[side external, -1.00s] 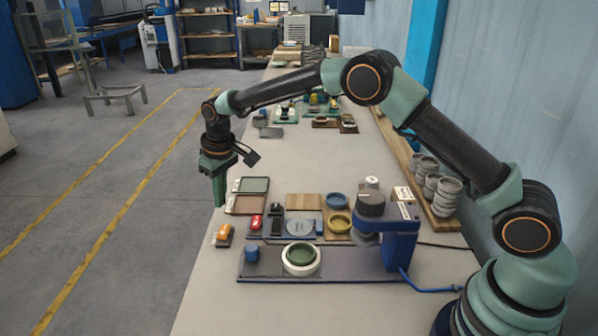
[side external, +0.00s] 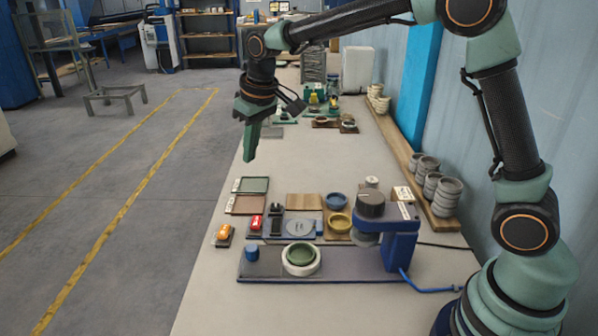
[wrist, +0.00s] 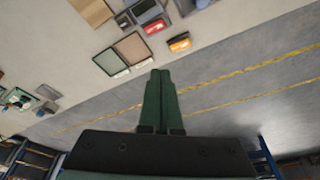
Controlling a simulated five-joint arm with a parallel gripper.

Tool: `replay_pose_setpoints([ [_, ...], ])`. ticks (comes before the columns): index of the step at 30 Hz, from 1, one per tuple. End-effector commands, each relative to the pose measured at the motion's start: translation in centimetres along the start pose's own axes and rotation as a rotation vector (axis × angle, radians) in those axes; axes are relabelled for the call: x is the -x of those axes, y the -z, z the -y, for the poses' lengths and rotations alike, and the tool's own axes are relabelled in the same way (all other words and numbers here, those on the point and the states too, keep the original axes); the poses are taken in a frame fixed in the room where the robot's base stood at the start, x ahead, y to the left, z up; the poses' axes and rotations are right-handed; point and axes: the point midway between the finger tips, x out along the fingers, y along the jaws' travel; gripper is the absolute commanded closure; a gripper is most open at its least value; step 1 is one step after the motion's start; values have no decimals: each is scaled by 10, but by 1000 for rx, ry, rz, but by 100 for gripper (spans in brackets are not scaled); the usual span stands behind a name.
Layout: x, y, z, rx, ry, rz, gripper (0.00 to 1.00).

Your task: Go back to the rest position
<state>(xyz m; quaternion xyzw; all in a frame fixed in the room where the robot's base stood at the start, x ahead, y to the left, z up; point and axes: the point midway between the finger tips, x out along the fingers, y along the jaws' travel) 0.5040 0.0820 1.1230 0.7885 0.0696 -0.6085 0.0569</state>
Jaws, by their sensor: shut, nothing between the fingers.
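My gripper (side external: 249,157) hangs in the air above the left edge of the bench, with its fingers pointing down. In the wrist view its two green fingers (wrist: 160,75) lie together, shut, with nothing between them. The plate dryer (side external: 385,225) is a blue stand with a dark round head, to the right of and below my gripper in the side view. A green dish in a white ring (side external: 300,269) sits on its dark base plate, clear of my gripper.
Green and brown trays (side external: 250,186) lie near the bench's left edge. An orange block (side external: 224,231), a red block (side external: 256,223), a blue bowl (side external: 337,201) and a yellow bowl (side external: 338,223) stand nearby. Stacked grey cups (side external: 446,195) line the wall.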

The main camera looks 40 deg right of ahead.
Motion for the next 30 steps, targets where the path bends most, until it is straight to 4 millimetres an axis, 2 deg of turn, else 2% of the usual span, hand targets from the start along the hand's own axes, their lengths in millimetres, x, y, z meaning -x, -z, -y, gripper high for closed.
replay_pose_setpoints([
  [1,17,-9,-6,-12,-3,-19,100],
  [6,55,-45,-18,-46,-13,-65,100],
  [13,90,-102,-31,-90,-28,-125,100],
  [18,101,-147,-37,-123,-41,-170,100],
  [24,100,-191,-40,-154,-54,-214,100],
  [30,96,-211,-41,-169,-61,-234,100],
])
